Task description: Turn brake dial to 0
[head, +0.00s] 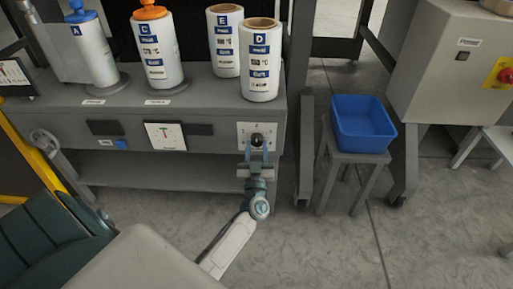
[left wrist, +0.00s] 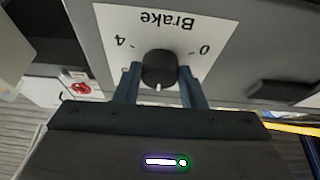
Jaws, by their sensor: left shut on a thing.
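The brake dial is a black round knob (head: 257,140) on a white plate at the right end of the grey machine's front. In the left wrist view the dial (left wrist: 159,68) sits on the upside-down "Brake" plate (left wrist: 150,25), with 0 at the right and 4 at the left. Its white mark points to the bottom of the picture, between the 0 and 4 sides. My left gripper (head: 257,158) is shut on the dial, with one blue-grey finger on each side in the left wrist view (left wrist: 158,90). Numbers below the dial are hidden. My right gripper is not in view.
Labelled rolls A (head: 92,50), C (head: 160,52), E (head: 226,42) and D (head: 261,65) stand on the machine's top (head: 200,90). A blue bin (head: 362,128) sits on a grey stool to the right.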

